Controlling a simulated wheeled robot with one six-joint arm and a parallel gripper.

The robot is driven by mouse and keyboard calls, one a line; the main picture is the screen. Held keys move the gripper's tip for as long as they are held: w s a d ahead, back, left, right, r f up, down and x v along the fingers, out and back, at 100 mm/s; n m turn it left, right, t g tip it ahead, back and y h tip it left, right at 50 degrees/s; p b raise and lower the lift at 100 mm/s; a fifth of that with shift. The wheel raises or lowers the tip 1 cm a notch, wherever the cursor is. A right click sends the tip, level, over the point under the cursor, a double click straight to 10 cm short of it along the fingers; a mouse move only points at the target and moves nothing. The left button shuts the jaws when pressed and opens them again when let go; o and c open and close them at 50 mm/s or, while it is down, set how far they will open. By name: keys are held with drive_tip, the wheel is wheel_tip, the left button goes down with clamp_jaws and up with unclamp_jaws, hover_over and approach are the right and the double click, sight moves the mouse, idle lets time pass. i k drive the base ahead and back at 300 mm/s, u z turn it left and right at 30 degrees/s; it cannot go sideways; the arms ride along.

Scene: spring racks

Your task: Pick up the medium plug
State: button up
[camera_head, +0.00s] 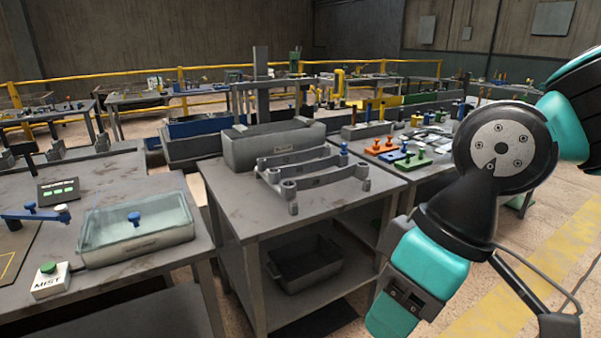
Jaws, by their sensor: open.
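I cannot tell which piece is the medium plug. A small blue plug (344,149) shows at the far right end of the grey spring rack (315,181) on the middle table. Other small blue plugs stand on the orange and green plates on the right-hand table; they are too small to compare. A blue-knobbed piece (134,218) shows at the clear-topped tray on the left table. My arm, teal and black, fills the right side of the view. My gripper's fingers are not visible, and nothing held can be seen.
A grey bin (272,152) stands behind the rack on the middle table (240,215). An orange plate (382,147) and a green plate (411,163) lie on the right-hand table. A dark crate (305,268) sits on the lower shelf. The middle table's front is clear.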

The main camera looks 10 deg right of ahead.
sight(404, 149)
drive_tip(key=k, duration=0.5)
drive_tip(key=z, duration=1.1)
drive_tip(key=i, duration=2.05)
drive_tip(key=u, duration=0.7)
